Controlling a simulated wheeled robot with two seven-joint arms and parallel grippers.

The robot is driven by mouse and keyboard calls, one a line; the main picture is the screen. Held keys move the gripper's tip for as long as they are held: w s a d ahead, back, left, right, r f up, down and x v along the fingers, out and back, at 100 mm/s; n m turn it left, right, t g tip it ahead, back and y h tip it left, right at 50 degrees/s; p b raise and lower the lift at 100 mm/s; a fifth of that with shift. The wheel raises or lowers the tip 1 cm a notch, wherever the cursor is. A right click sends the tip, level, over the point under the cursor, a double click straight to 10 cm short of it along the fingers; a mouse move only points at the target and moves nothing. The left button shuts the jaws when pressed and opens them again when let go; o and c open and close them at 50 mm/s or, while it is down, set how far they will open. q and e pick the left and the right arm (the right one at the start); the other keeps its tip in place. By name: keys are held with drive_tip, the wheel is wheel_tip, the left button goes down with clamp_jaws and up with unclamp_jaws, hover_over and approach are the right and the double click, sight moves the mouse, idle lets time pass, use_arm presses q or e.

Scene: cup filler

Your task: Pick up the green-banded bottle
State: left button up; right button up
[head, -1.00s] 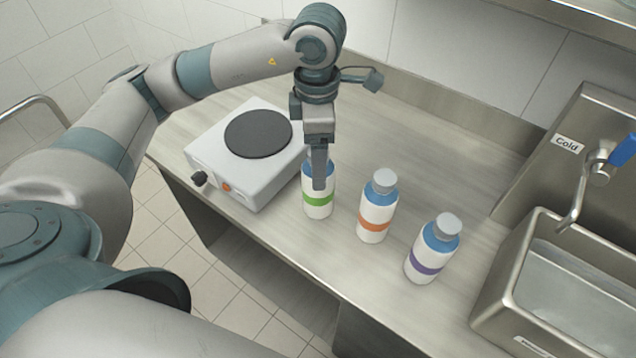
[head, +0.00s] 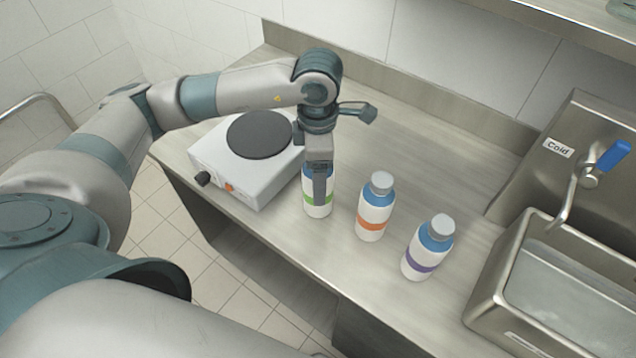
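The green-banded bottle (head: 318,211) stands upright on the counter, white with a blue shoulder, just right of the hot plate. My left gripper (head: 319,192) points down over it from above. A finger covers the bottle's cap and the middle of its front, reaching down to about the green band. The other finger is hidden, so I cannot tell whether the gripper is open or closed on the bottle. My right gripper is not in view.
An orange-banded bottle (head: 373,212) and a purple-banded bottle (head: 428,250) stand to the right. A hot plate (head: 225,172) is close on the left. A sink (head: 487,292) with a blue-handled tap (head: 592,178) is at the right. The counter (head: 420,150) behind the bottles is clear.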

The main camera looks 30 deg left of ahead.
use_arm(q)
drive_tip(key=c, duration=1.6)
drive_tip(key=shift+r, duration=0.2)
wheel_tip(320, 180, up, 8)
drive_tip(key=b, duration=0.3)
drive_tip(key=shift+f, duration=0.15)
drive_tip(key=shift+r, duration=1)
